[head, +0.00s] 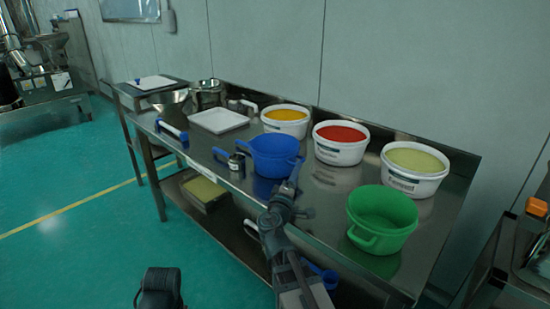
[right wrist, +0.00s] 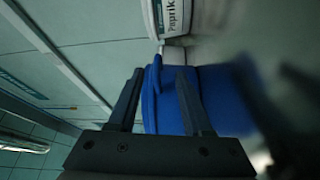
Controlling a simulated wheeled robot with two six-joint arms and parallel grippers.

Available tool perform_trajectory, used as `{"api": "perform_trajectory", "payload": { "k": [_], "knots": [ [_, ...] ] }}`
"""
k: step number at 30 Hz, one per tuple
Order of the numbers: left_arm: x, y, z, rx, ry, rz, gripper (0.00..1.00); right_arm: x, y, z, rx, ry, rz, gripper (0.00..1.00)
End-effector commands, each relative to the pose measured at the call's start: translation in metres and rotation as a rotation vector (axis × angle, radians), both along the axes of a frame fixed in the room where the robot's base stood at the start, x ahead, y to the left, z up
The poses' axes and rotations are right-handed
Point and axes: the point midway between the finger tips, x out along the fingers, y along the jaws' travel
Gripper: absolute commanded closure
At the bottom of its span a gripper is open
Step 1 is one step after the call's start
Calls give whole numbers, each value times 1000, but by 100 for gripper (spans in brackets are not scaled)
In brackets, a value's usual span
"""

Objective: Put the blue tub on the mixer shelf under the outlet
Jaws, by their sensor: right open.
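The blue tub (head: 273,158) stands upright on the steel table, near its front edge, with its open top facing up. My right gripper (head: 287,196) is open, close to the near side of the tub. In the right wrist view the blue tub (right wrist: 222,98) fills the middle, and a narrow upright blue part of it shows between the two fingers of the right gripper (right wrist: 157,88). I cannot tell whether the fingers touch it. My left gripper is not in view. I cannot make out the mixer shelf or outlet for certain.
White tubs of yellow (head: 286,121), red (head: 340,143) and pale green (head: 412,168) contents line the table's back. Machines stand at far left (head: 52,85) and right edge (head: 520,250).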

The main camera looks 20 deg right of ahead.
Motion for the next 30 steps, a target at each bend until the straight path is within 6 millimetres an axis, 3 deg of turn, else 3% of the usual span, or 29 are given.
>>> {"api": "perform_trajectory", "payload": {
  "k": [1,6,19,30],
  "knots": [
    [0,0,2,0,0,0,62,12,-9,2,0,-1,-2,50],
    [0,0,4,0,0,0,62,30,-26,4,-1,1,0,50],
    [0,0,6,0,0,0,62,40,-37,6,-1,1,0,50],
    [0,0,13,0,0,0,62,74,-68,13,0,0,1,50]
  ]
}}
